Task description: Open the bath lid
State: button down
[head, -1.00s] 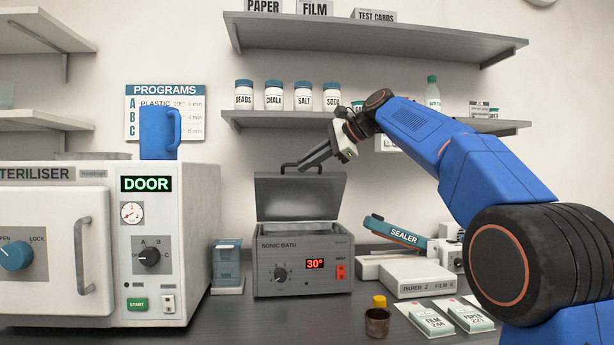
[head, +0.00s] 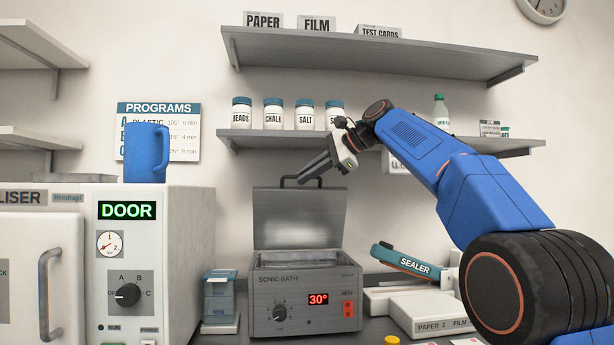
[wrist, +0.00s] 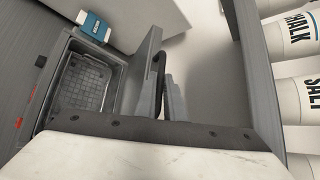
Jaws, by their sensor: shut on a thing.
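The sonic bath (head: 300,300) stands on the counter in the middle of the head view, its display reading 30°. Its grey lid (head: 300,218) is raised on its rear edge, near upright, with a dark handle (head: 289,183) on its top edge. My gripper (head: 305,175) is shut on that handle, coming from the upper right. In the wrist view the open bath basin (wrist: 85,85) with its mesh floor shows at left. The dark handle (wrist: 157,75) shows between the fingers there, partly hidden by them.
A shelf (head: 480,146) with white jars (head: 305,116) is close behind my gripper. The steriliser (head: 160,230) with a blue jug (head: 145,152) on top stands at left.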

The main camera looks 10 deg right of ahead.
jog(key=c, duration=1.8)
grip_release()
jog(key=shift+c, duration=0.2)
jog(key=v, duration=1.7)
jog(key=shift+s, duration=0.15)
jog(key=shift+d+r, duration=0.1)
jog(key=shift+d, duration=0.05)
jog(key=shift+c, duration=0.3)
